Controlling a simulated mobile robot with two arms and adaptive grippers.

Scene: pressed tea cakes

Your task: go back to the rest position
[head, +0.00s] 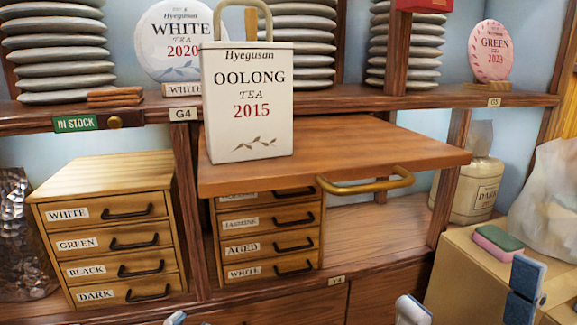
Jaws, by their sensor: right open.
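My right gripper (467,289) is at the bottom right of the head view. Its two blue-and-white fingertips are wide apart with nothing between them. It is low in front of the shelf unit and the cardboard box. A small bit of my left gripper (175,318) shows at the bottom edge, left of the middle. The rest of it is out of the picture, so its opening cannot be told. A white Oolong Tea 2015 tin (247,110) with a looped handle stands upright on a pulled-out wooden board (380,150), apart from both grippers.
The board juts forward with a brass handle (368,184). Small drawer cabinets stand at left (100,183) and under the board (268,248). Stacked tea cakes (60,55) fill the upper shelf. A cardboard box (470,262) with a sponge (497,240) is close to my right gripper.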

